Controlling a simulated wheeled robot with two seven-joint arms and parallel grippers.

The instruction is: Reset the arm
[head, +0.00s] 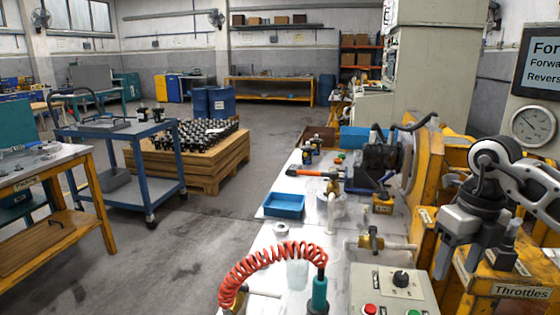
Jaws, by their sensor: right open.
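My right arm (532,178) comes in from the right edge, bent at a grey and black joint. My right gripper (457,266) points down with its fingers apart and nothing between them. It hangs in front of the yellow machine frame, above the "Throttles" label (521,291) and to the right of the button box (392,292). I cannot tell whether it touches the frame. My left arm and gripper are not in view.
The metal bench (262,243) holds a blue tray (284,205), a coiled red hose (262,262) and a brass valve (371,240). A blue cart (122,133) stands left; the floor between is clear.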

